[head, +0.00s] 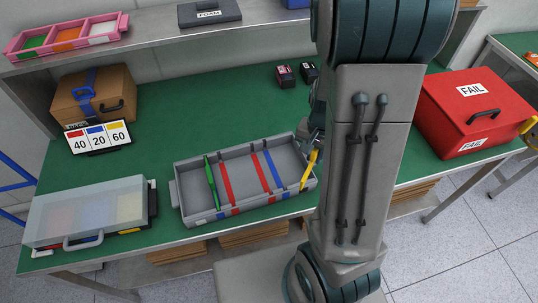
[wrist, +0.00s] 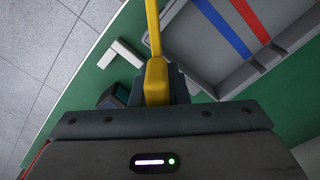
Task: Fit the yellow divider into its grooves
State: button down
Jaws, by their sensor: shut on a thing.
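The yellow divider (head: 309,169) is a thin bar with a thicker end. My gripper (wrist: 155,88) is shut on that thick end; in the head view my arm hides most of the gripper. The divider's wrist-view part (wrist: 153,35) points away from the jaws. The grey tray (head: 247,205) lies on the green bench, and the divider appears at its right end. Its height over the tray, and any contact, cannot be told. A green divider (head: 210,182) stands across the tray's left part. Red and blue strips (head: 271,169) cross the tray further right.
A clear-lidded case (head: 85,208) lies left of the tray. A sign with 40, 20 and 60 (head: 98,138) and a brown box (head: 92,95) stand behind it. A red FAIL box (head: 470,112) is at right.

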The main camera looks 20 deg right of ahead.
jog(key=shift+w+a+f, duration=0.2)
jog(key=shift+w+a, duration=0.05)
jog(key=shift+w, duration=0.05)
jog(key=p, duration=0.2)
send_over(274, 171)
notch_tip(274, 171, down, 6)
jog(key=shift+w+f, duration=0.1)
jog(key=shift+f, duration=2.15)
jog(key=shift+f, duration=0.15)
jog(key=c, duration=1.8)
grip_release()
jog(key=shift+f+b, duration=0.1)
jog(key=shift+b, duration=0.25)
jog(key=o, duration=0.4)
